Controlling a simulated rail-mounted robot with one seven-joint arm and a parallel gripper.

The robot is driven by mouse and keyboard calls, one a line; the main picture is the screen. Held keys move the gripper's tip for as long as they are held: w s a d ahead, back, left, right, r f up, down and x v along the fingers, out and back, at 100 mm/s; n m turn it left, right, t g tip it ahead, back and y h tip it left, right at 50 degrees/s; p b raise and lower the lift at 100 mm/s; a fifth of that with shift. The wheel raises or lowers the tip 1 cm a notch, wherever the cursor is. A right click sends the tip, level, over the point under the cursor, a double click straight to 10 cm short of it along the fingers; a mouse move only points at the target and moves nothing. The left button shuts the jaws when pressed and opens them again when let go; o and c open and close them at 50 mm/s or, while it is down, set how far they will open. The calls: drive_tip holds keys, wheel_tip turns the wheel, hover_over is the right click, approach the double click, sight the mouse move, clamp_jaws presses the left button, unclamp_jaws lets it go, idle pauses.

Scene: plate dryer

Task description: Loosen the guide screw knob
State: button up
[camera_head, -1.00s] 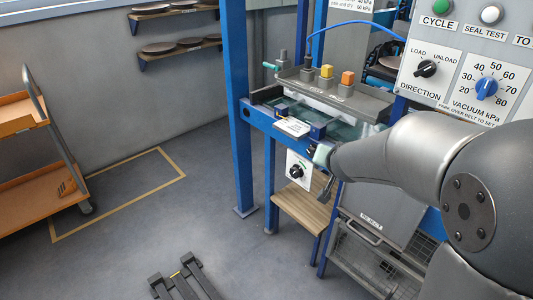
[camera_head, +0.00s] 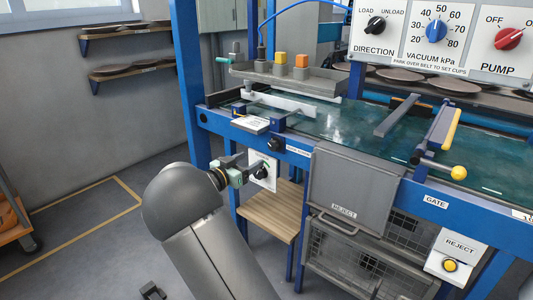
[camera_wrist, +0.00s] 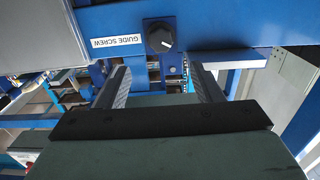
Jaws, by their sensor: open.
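The guide screw knob (camera_head: 275,144) is a small black knob on the front blue rail of the belt frame, left of its GUIDE SCREW label (camera_head: 298,150). In the wrist view the knob (camera_wrist: 160,37) shows near the top centre, with a pale pointer mark and the label upside down beside it. My gripper (camera_head: 240,168) is below and left of the knob in the head view, close in front of a lower white dial panel. In the wrist view my gripper (camera_wrist: 161,82) is open and empty, its two dark fingers apart from the knob, which lies beyond them.
The white dial panel (camera_head: 262,171) hangs under the rail beside my gripper. A wooden shelf (camera_head: 270,212) and the grey REJECT chute (camera_head: 352,188) are below. The green belt (camera_head: 350,125) runs above the rail, with a yellow-tipped gate bar (camera_head: 440,140) at right.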

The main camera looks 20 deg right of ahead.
sight(272, 147)
drive_tip(key=b+x, duration=0.2)
drive_tip(key=x, duration=0.8)
drive_tip(key=shift+w+d, duration=0.15)
drive_tip(key=shift+d, duration=0.15)
drive_tip(key=c, duration=1)
